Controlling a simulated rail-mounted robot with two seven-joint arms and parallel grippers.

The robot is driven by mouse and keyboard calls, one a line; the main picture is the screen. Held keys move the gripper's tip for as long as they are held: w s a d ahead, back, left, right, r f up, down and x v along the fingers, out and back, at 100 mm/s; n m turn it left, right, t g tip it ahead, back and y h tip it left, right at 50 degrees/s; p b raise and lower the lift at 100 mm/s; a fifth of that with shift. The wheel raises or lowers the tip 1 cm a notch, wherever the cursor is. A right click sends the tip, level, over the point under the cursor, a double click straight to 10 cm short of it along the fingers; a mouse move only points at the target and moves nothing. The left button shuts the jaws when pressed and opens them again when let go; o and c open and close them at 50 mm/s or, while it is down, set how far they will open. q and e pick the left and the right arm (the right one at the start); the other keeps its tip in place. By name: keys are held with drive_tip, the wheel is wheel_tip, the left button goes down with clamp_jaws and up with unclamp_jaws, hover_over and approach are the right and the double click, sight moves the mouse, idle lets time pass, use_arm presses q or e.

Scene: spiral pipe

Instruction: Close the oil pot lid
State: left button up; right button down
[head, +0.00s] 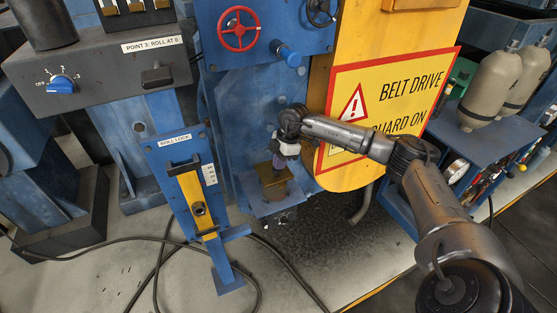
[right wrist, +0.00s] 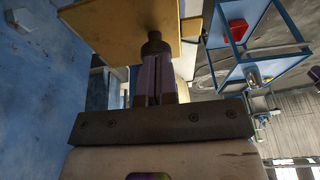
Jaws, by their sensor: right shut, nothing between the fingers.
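The oil pot looks like a brass-yellow box (head: 277,185) on a small blue shelf (head: 262,208) at the front of the blue machine. My right gripper (head: 281,167) points down, with its purple fingers over the pot's top. In the right wrist view the gripper (right wrist: 154,70) is shut, its fingers side by side. A dark rounded knob (right wrist: 155,46) stands at the fingertips, in front of a flat brass plate (right wrist: 105,24) that seems to be the pot's lid. I cannot tell whether the fingertips touch it or how far the lid is open. My left gripper is not in view.
A yellow belt guard with a warning sign (head: 390,90) stands just right of the pot. A blue roll-lock post (head: 170,160) stands to its left. A red handwheel (head: 238,28) is above. Black cables (head: 165,245) lie on the floor.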

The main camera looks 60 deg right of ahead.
drive_tip(key=p+v, duration=0.7)
drive_tip(key=v, duration=0.2)
drive_tip(key=shift+r, duration=0.45)
